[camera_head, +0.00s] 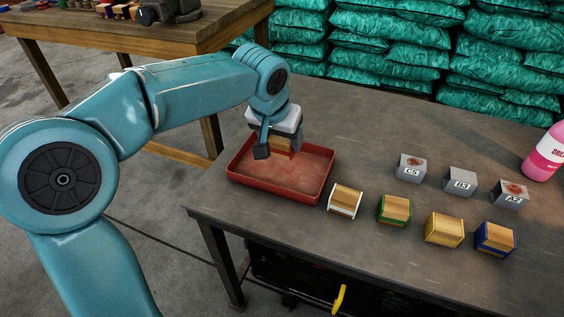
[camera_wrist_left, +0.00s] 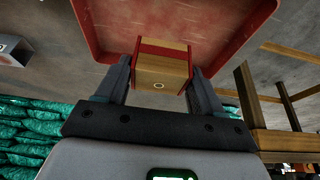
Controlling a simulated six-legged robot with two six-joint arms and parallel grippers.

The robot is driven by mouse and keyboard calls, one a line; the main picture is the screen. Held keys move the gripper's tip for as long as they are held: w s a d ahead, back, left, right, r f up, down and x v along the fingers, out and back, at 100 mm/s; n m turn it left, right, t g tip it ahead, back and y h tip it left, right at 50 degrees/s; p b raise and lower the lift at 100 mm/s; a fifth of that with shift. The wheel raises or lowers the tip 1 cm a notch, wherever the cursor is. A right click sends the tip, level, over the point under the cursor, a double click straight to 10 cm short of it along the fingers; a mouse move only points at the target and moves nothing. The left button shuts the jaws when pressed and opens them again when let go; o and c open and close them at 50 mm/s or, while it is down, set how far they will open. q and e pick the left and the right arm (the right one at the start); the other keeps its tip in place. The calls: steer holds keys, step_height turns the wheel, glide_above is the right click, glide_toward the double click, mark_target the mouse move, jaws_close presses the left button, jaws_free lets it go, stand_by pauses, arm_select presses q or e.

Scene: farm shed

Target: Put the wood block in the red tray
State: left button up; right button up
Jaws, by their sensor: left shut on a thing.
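A wood block with red ends (camera_wrist_left: 162,66) is between the fingers of my left gripper (camera_wrist_left: 160,85), which is shut on it. In the head view the block (camera_head: 281,147) is partly hidden by the gripper (camera_head: 275,148). The red tray (camera_head: 258,194) lies on the table's left end, and the gripper holds the block over its far part. The tray also shows in the wrist view (camera_wrist_left: 247,30), beyond the block. I cannot tell whether the block touches the tray floor. My right gripper is not in view.
Right of the tray stand wood blocks with white (camera_head: 345,200), green (camera_head: 394,209), yellow (camera_head: 444,229) and blue (camera_head: 495,238) ends. Behind them are grey labelled blocks (camera_head: 460,181) and a pink bottle (camera_head: 547,155). Teal sacks (camera_head: 380,45) are stacked beyond the table.

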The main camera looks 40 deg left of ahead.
mark_target(281, 156)
arm_select(q)
steer(key=shift+f+b, duration=0.75)
steer(key=shift+f, duration=1.95)
steer(key=shift+f, duration=0.15)
steer(key=o, duration=1)
steer(key=shift+o, duration=0.2)
